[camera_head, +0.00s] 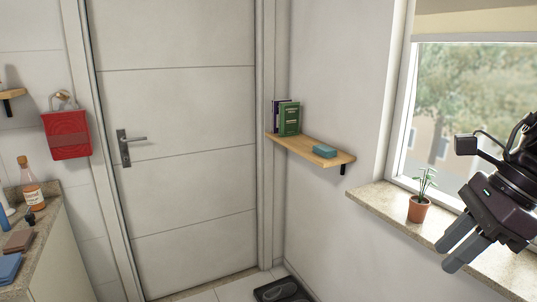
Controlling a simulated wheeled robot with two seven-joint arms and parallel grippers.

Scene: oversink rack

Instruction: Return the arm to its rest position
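My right gripper (446,256) is at the right edge, in front of the window sill. Its two grey fingers point down and to the left, with a narrow gap between them and nothing held. It is apart from the small potted plant (419,208), a green plant in a terracotta pot, which stands upright on the sill just left of it. My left gripper is out of view.
A stone window sill (384,208) runs along the right. A wooden shelf (301,146) holds books (289,118) and a teal box (325,151). A counter (42,235) with a bottle (32,184) is at left.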

